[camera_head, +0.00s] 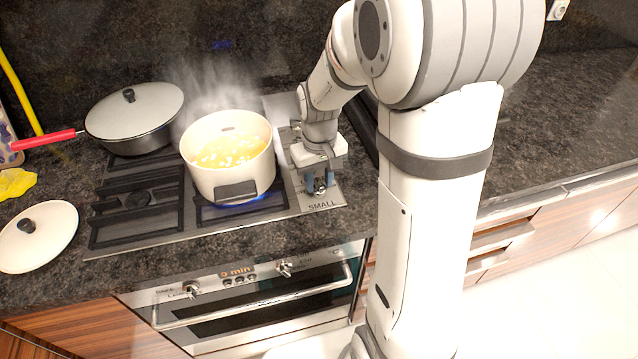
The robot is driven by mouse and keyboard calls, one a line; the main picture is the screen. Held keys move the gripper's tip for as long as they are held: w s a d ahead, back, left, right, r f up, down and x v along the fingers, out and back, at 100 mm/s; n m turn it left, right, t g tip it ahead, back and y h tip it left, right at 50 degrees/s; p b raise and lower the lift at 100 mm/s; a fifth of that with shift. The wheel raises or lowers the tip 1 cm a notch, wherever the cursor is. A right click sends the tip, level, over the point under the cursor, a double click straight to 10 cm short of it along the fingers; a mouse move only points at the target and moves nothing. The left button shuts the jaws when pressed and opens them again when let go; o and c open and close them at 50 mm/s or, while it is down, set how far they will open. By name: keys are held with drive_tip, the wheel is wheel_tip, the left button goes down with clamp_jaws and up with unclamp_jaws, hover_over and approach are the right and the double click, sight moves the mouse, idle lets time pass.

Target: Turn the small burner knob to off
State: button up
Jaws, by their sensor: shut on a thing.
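The small burner knob (320,185) sits on the metal strip at the right front of the hob, just behind the printed word SMALL. A blue flame (240,207) shows under the cream pot (205,185) on the front right burner. The pot holds yellow liquid with pale pieces and gives off steam.
A lidded pan (135,110) with a red handle stands on the back left burner. A cream lid (38,237) and a yellow cloth (15,183) lie on the counter at left. An oven (255,310) is below the hob. The counter at right is clear.

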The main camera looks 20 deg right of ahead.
drive_tip(key=n, duration=0.4)
drive_tip(key=shift+n, duration=0.3)
idle(0.3)
drive_tip(key=shift+n, duration=0.3)
drive_tip(key=n, duration=0.4)
drive_tip(key=shift+n, duration=0.4)
drive_tip(key=o, duration=0.7)
